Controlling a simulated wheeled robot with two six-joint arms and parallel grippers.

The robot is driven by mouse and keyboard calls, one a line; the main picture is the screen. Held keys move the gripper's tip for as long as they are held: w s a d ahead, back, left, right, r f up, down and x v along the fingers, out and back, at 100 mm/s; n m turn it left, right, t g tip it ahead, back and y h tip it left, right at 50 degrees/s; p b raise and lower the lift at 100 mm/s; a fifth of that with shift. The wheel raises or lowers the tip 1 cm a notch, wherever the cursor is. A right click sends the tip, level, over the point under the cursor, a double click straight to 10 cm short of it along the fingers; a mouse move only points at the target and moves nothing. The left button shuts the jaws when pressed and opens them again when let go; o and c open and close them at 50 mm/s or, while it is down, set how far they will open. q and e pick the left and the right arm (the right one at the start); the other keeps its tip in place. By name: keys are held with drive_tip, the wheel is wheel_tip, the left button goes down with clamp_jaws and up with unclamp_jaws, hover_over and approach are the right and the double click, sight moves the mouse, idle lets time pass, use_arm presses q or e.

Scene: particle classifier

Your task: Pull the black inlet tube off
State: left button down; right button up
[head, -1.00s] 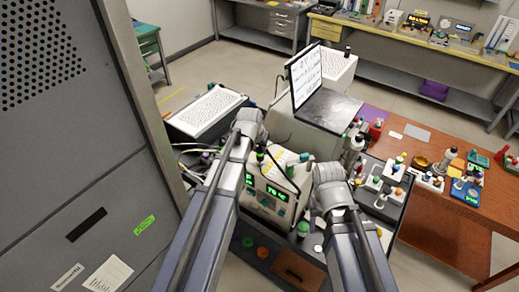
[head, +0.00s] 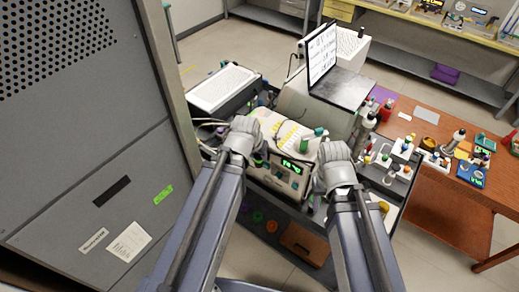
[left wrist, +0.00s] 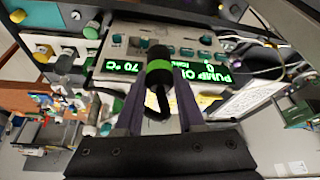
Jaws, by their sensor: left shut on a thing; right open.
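The black inlet tube (left wrist: 158,104) shows in the left wrist view as a black fitting with a green band and a short bent tube below it. My left gripper (left wrist: 159,82) is shut on it, with a dark purple finger on each side. The instrument (head: 286,174) with green displays stands behind; whether the fitting still touches it I cannot tell. In the head view my left gripper (head: 257,154) is at the instrument's left, its fingers mostly hidden by its wrist. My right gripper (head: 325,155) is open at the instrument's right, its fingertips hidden.
A laptop (head: 322,52) stands behind the instrument. A tray of small bottles (head: 385,160) is at the right, beside a brown table (head: 447,205). A white keyboard-like panel (head: 222,88) lies at the left. A tall grey cabinet (head: 85,150) closes off the left side.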

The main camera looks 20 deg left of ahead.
use_arm(q)
drive_tip(key=shift+s, duration=0.15)
drive_tip(key=shift+w+f, duration=0.15)
drive_tip(key=shift+w, duration=0.35)
drive_tip(key=shift+s+r+p, duration=0.3)
drive_tip(key=shift+r, duration=0.1)
drive_tip(key=shift+w+r+p, duration=0.15)
drive_tip(key=shift+r+p, duration=0.35)
drive_tip(key=shift+p, duration=0.1)
drive_tip(key=shift+r+p, duration=1.45)
drive_tip(key=shift+r, duration=0.05)
use_arm(e)
wheel_tip(320, 180, up, 4)
drive_tip(key=shift+w+r, duration=0.15)
drive_tip(key=shift+r, duration=0.1)
